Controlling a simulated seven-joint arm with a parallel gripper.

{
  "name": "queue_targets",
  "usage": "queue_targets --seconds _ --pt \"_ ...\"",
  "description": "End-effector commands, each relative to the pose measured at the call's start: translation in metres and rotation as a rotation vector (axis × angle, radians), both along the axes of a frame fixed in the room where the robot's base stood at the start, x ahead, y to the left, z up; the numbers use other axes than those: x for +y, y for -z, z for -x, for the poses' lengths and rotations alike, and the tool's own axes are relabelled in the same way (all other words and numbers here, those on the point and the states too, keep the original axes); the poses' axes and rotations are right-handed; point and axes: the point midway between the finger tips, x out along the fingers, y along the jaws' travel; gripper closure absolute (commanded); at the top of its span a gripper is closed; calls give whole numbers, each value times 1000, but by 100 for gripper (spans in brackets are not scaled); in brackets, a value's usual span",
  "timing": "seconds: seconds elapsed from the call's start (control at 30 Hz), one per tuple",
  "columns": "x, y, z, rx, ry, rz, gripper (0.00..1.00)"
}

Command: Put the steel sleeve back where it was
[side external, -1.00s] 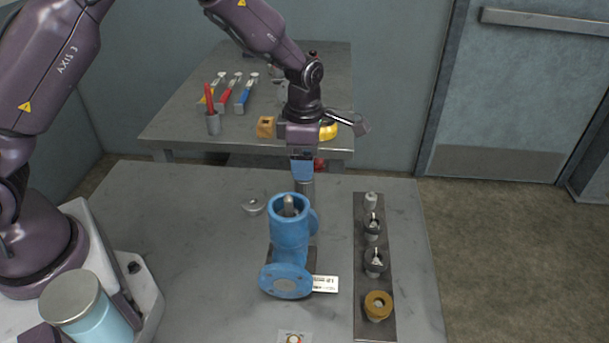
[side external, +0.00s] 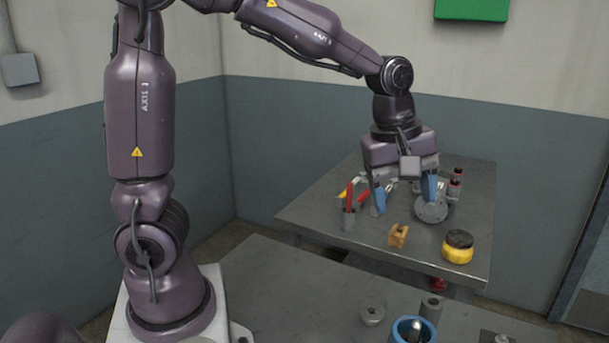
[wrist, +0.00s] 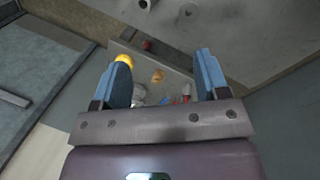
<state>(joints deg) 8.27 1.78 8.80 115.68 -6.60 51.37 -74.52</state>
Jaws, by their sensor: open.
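A grey steel cylinder with a hole in its top, which looks like the steel sleeve (side external: 431,306), stands upright on the near table behind the blue valve body (side external: 398,330). The sleeve also shows at the top edge of the wrist view (wrist: 145,5). The valve body is cut off by the bottom edge of the side view, and a grey stem sits in its round opening. My gripper (side external: 404,200) is open, its blue fingers wide apart with nothing between them. It is raised well away from the sleeve. The wrist view also shows the spread fingers (wrist: 165,85).
A round grey disc (side external: 372,315) lies left of the sleeve. The back table (side external: 325,215) holds a cup with a red tool (side external: 349,220), a wooden block (side external: 398,236), a yellow jar (side external: 457,250) and a grey flange (side external: 432,211). The near table's left part is clear.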

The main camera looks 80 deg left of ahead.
Motion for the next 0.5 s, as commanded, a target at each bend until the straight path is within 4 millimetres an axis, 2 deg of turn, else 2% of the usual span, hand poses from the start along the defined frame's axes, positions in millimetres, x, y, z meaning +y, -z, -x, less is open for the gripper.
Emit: queue_targets --seconds 0.03,0.2,0.33,0.5 --pt "2 -16 19 -53 136 -27 32" --pt "7 -42 80 -197 633 -192 32" --pt "9 -47 118 -268 952 -345 32" --pt "12 -44 146 -298 1205 -492 32"
